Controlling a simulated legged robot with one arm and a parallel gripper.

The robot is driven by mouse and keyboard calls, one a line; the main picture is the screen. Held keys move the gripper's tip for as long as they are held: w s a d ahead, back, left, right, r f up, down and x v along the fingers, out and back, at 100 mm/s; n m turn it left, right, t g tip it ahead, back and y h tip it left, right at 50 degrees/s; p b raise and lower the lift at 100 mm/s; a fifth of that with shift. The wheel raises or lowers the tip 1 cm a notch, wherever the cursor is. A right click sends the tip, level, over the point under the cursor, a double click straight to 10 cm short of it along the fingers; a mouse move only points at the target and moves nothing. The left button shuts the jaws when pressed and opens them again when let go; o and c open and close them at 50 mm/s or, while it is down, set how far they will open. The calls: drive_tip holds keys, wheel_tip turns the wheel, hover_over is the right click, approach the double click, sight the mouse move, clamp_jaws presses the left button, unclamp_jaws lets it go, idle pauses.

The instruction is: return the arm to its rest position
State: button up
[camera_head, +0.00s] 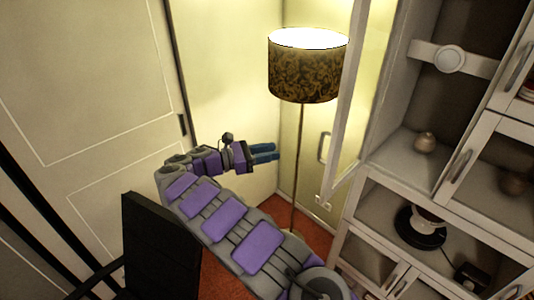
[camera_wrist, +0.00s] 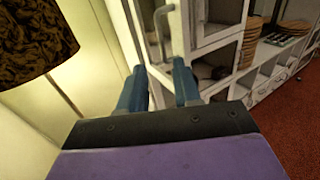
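My arm reaches out from the lower right of the head view toward the upper left, with purple and grey links. My gripper (camera_head: 274,151) points right, in front of the pale wall and left of the floor lamp's pole. Its two blue fingers also show in the wrist view (camera_wrist: 160,72). They stand apart with nothing between them, so the gripper is open and empty. In the wrist view the fingers point toward a white cabinet. I see no contact between the gripper and anything.
A floor lamp with a dark patterned shade (camera_head: 308,75) stands beyond my gripper. An open cabinet door (camera_head: 350,110) and a white cabinet (camera_head: 375,200) are on the right. A dark round stand (camera_head: 420,236) sits on its shelf. A pale door (camera_head: 85,90) is left.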

drive_tip(key=s+d+m+g+y+b, duration=0.1)
drive_tip(key=s+d+m+g+b, duration=0.15)
drive_tip(key=d, duration=0.45)
drive_tip(key=s+d+m+g+b, duration=0.2)
drive_tip(key=s+d+m+b, duration=0.1)
drive_tip(key=d, duration=0.4)
drive_tip(key=s+d+f+m+g+y+b, duration=0.2)
drive_tip(key=s+d+f+m+y+b, duration=0.1)
drive_tip(key=s+d, duration=0.4)
drive_tip(key=s+d+f+m+g+y+b, duration=0.2)
drive_tip(key=s+d+f+m+b, duration=0.15)
drive_tip(key=s+d, duration=0.35)
drive_tip(key=s+a+f+m+y+b, duration=0.3)
drive_tip(key=s+f, duration=0.3)
drive_tip(key=s, duration=0.3)
drive_tip(key=s+a+f+m+y+b, duration=0.3)
drive_tip(key=s+f, duration=0.3)
drive_tip(key=s, duration=0.3)
drive_tip(key=s+a+f+m+y+b, duration=0.4)
drive_tip(key=s+f+y, duration=0.1)
drive_tip(key=s, duration=0.4)
drive_tip(key=shift+s+a+f, duration=0.2)
drive_tip(key=shift+a+f, duration=0.05)
drive_tip(key=shift+f, duration=0.5)
drive_tip(key=shift+d+t, duration=0.1)
drive_tip(key=shift+t, duration=0.15)
